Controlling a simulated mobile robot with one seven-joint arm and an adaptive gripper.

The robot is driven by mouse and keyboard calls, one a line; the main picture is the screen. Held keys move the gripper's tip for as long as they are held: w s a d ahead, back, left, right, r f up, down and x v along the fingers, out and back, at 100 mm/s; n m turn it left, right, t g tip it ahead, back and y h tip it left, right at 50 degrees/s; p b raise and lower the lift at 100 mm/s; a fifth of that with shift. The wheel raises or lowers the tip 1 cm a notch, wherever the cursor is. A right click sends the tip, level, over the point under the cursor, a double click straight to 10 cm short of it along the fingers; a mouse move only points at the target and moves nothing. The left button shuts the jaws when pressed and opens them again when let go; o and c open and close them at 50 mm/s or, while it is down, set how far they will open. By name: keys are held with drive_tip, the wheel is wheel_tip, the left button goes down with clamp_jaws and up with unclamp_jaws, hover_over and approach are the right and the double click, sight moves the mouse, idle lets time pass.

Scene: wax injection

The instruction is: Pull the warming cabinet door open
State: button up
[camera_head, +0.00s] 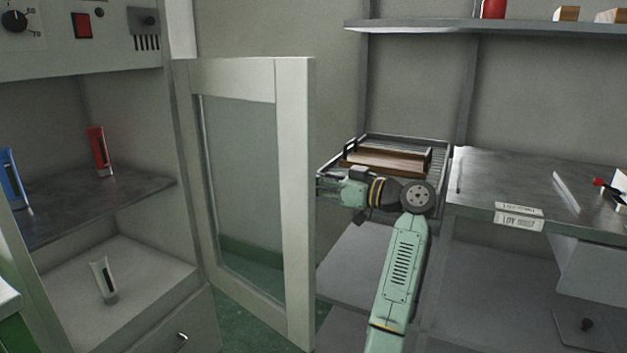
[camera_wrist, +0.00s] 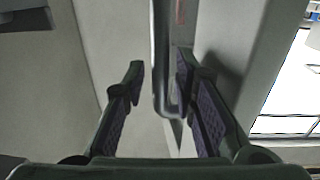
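The warming cabinet door (camera_head: 297,200), a pale frame with a glass pane, stands swung well open in the head view. Its free edge is at the right, beside my gripper (camera_head: 328,189). The door hides part of the gripper there. In the wrist view my gripper (camera_wrist: 159,72) has its two fingers apart, with the grey metal handle bar (camera_wrist: 160,50) between them. The bar is close to the right finger, with a gap to the left one; I cannot tell whether it touches. The cabinet interior (camera_head: 130,205) is exposed, with a shelf inside.
Blue (camera_head: 14,178), red (camera_head: 99,150) and white (camera_head: 103,280) tubes stand in the cabinet. A wire rack (camera_head: 437,160) with a brown block is behind my arm. A grey bench (camera_head: 500,175) is at right, under a wall shelf (camera_head: 520,27).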

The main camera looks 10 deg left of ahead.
drive_tip(key=shift+o, duration=0.2)
drive_tip(key=v, duration=1.2)
